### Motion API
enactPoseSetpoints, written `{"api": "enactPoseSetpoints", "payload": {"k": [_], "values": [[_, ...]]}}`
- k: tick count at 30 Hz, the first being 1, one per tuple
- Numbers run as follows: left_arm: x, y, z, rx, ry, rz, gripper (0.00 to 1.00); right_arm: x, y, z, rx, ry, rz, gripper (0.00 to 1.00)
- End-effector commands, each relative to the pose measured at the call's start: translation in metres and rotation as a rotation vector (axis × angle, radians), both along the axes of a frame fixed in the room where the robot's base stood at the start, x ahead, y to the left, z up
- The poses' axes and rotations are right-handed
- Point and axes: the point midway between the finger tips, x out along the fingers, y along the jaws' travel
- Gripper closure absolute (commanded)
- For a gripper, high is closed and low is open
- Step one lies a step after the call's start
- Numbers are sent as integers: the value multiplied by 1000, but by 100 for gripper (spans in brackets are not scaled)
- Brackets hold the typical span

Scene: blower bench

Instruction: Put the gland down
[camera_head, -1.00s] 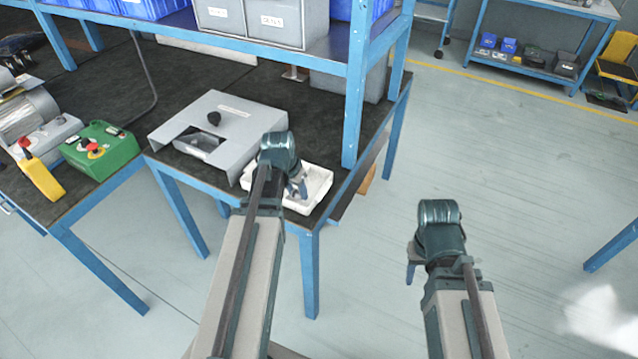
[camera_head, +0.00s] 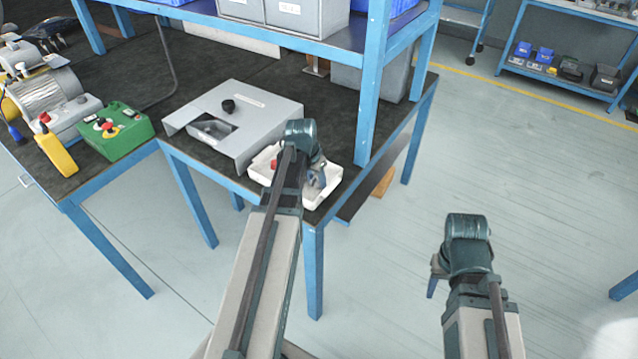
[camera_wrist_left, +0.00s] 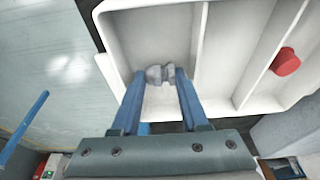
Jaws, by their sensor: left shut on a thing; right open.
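The gland (camera_wrist_left: 160,74), a small grey piece, is between the fingertips of my left gripper (camera_wrist_left: 161,76) in the left wrist view. My left gripper is shut on it, over the leftmost compartment of a white tray (camera_wrist_left: 219,50). I cannot tell whether the gland touches the tray floor. In the head view, my left gripper (camera_head: 317,180) points down at the right part of the tray (camera_head: 259,166), and the gland is too small to make out. My right gripper (camera_head: 434,276) is open, over the floor to the right, away from the bench.
A red part (camera_wrist_left: 285,62) lies in another tray compartment. A grey sheet-metal cover (camera_head: 255,115) with a black knob stands behind the tray. A blue shelf post (camera_head: 373,90) rises close to the right. A green control box (camera_head: 118,133) is further left.

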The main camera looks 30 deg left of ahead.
Motion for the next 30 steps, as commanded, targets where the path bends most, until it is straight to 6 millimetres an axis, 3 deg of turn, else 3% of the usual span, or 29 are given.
{"api": "enactPoseSetpoints", "payload": {"k": [8,9,10,22,30], "values": [[0,0,-3,0,0,0,100,0,0,-3,0,0,0,50],[0,0,-2,0,0,0,50,0,0,-2,0,0,0,50],[0,0,-2,0,0,0,45,0,0,-2,0,0,0,50],[0,0,1,0,0,0,43,0,0,1,0,0,0,50],[-4,0,21,0,0,0,43,0,0,21,0,0,0,50]]}}
